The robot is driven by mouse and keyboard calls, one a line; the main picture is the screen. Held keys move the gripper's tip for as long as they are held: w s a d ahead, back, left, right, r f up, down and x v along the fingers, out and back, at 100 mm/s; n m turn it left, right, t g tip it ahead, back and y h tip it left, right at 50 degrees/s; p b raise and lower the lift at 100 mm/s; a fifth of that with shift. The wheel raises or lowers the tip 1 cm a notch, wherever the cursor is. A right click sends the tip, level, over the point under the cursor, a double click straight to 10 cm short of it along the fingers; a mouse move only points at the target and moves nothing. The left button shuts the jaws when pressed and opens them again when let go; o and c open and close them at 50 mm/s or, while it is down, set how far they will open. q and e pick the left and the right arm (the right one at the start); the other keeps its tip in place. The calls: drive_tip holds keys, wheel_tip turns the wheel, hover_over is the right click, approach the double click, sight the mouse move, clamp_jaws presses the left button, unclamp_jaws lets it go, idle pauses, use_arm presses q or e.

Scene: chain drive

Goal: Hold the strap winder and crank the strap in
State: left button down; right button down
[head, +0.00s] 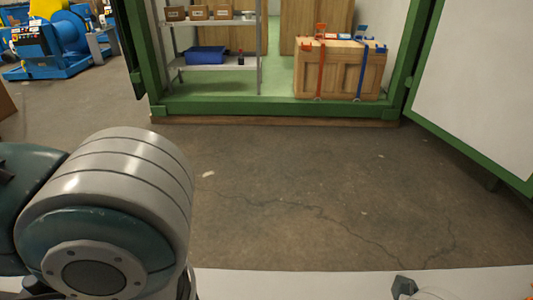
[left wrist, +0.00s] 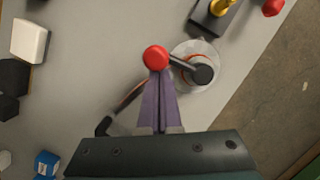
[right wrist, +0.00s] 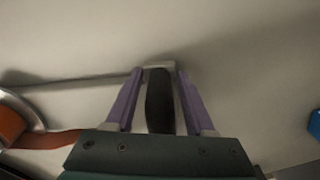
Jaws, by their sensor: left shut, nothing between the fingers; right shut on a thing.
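The strap winder shows in the left wrist view as a pale round reel (left wrist: 202,52) with a dark hub and a short crank arm ending in a red ball knob (left wrist: 155,57). My left gripper (left wrist: 160,77) is shut and empty, its purple fingertips right at the knob; I cannot tell whether they touch it. My right gripper (right wrist: 155,72) is shut on a black upright handle (right wrist: 159,105). At the left of the right wrist view is part of a metal ring with an orange strap (right wrist: 12,122). Neither gripper shows in the head view.
The pale bench top (left wrist: 75,75) also holds a white block (left wrist: 30,40), black pieces, a blue item (left wrist: 47,163) and a yellow-and-black tool (left wrist: 218,15). Beyond lie open floor and a green-framed container (head: 270,106) with a strapped wooden crate (head: 340,72).

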use_arm(q)
drive_tip(key=shift+s+a, duration=0.1)
drive_tip(key=shift+a, duration=0.1)
drive_tip(key=a+m, duration=0.2)
drive_tip(key=m, duration=0.1)
drive_tip(key=m+t, duration=0.1)
drive_tip(key=shift+s+a+m, duration=0.3)
drive_tip(key=shift+a, duration=0.1)
drive_tip(key=w+a+m+t+h, duration=0.1)
drive_tip(key=w+a+m+t, duration=0.2)
drive_tip(key=m, duration=1.1)
drive_tip(key=w+a, duration=0.2)
drive_tip(key=a, duration=0.1)
drive_tip(key=shift+w+a, duration=0.15)
drive_tip(key=shift+a, duration=0.2)
drive_tip(key=shift+d, duration=0.1)
